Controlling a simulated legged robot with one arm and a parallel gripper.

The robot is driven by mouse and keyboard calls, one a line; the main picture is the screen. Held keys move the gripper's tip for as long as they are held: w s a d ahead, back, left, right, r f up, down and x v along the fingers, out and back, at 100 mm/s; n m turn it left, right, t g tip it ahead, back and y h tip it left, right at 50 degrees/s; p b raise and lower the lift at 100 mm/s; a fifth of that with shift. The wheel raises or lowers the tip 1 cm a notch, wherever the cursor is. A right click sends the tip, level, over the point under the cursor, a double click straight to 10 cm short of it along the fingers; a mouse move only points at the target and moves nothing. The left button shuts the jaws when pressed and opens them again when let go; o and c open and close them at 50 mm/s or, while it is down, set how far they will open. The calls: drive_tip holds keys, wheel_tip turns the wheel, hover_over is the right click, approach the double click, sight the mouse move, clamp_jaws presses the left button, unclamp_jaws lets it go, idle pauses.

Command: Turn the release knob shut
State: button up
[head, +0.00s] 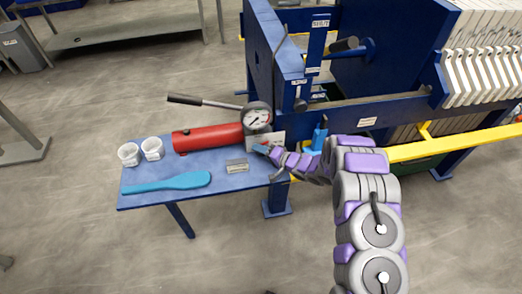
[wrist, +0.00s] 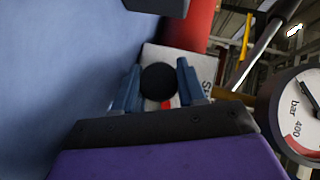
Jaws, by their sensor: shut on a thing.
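The release knob (wrist: 158,81) is a round black disc on a pale block (wrist: 205,66) with partly hidden lettering, seen in the wrist view. A small red mark shows just below it. My gripper (head: 263,150) reaches the pump end of the blue side table in the head view. In the wrist view its two blue fingers stand on either side of the knob, shut on it. In the head view my gripper hides the knob. The red pump cylinder (head: 208,138) lies behind and to the left of my gripper.
A pressure gauge (head: 257,118) stands close behind my gripper, with a long pump lever (head: 205,102) near it. White cups (head: 129,154) and a light-blue paddle (head: 168,183) lie on the table (head: 150,203). The blue press frame (head: 280,60) rises behind; a yellow rail (head: 450,143) runs right.

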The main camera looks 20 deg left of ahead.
drive_tip(key=n+h+p, duration=0.2)
drive_tip(key=h+p, duration=0.1)
drive_tip(key=p, duration=0.1)
drive_tip(key=shift+s, duration=0.2)
drive_tip(key=n+h, duration=0.1)
drive_tip(key=n+t+h, duration=0.1)
drive_tip(key=shift+f+h, duration=0.3)
drive_tip(key=shift+h, duration=0.1)
drive_tip(key=h+b, duration=0.1)
drive_tip(key=b, duration=0.1)
drive_tip(key=n+t+h+b, duration=0.1)
drive_tip(key=b, duration=0.1)
drive_tip(key=shift+d+f, duration=0.1)
drive_tip(key=shift+f, duration=0.2)
drive_tip(key=n+t+h+b, duration=0.1)
drive_tip(key=b, duration=0.3)
drive_tip(key=shift+h+b, duration=0.35)
drive_tip(key=shift+h, duration=0.05)
drive_tip(key=shift+d+r+b, duration=0.1)
drive_tip(key=shift+r+b, duration=0.05)
drive_tip(key=shift+b, duration=0.2)
drive_tip(key=o, duration=0.6)
drive_tip(key=shift+o, duration=0.7)
drive_tip(key=shift+w, duration=0.1)
drive_tip(key=shift+a+r, duration=0.15)
drive_tip(key=shift+a, duration=0.1)
drive_tip(key=shift+r+t, duration=0.1)
drive_tip(key=shift+t, duration=0.2)
